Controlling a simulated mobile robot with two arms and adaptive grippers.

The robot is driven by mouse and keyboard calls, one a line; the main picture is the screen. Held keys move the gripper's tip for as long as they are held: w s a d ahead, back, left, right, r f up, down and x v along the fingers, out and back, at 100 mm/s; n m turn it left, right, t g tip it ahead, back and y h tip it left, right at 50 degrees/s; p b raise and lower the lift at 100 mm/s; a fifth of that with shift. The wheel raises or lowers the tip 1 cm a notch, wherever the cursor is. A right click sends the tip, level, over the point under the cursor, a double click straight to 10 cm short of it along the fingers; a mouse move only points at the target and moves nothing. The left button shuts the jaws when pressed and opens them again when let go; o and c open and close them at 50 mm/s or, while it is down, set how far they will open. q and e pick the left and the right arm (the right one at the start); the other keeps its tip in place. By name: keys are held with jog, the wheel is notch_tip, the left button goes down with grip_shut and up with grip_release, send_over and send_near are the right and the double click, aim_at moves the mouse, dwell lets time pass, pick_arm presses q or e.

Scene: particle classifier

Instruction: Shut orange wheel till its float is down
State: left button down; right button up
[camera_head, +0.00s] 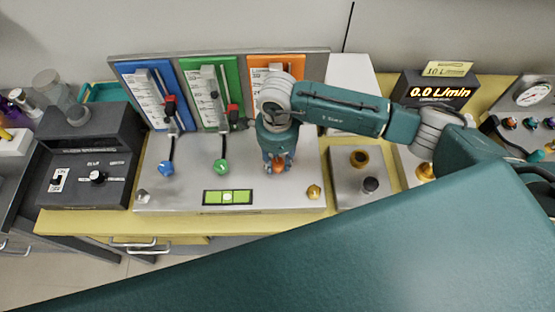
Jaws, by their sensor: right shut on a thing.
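The orange flow panel (296,68) stands at the right of three panels on the grey unit. My right gripper (277,168) reaches down in front of it and is shut on the orange wheel (278,164), of which only a little shows between the fingers. The orange panel's tube and float are hidden behind my right arm; only the top of its scale shows. My left gripper is not in view.
The blue wheel (166,168) and green wheel (221,167) sit to the left on the same unit (190,185). A display (440,92) at the right reads 0.0 L/min. A dark switch box (88,175) stands at the left.

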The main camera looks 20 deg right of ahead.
aim_at(278, 163)
jog(key=shift+w+f+m+b, duration=0.1)
jog(key=shift+m+b, duration=0.2)
jog(key=shift+m, duration=0.4)
jog(key=o, duration=1.1)
jog(key=shift+o, duration=0.2)
notch_tip(278, 163, up, 12)
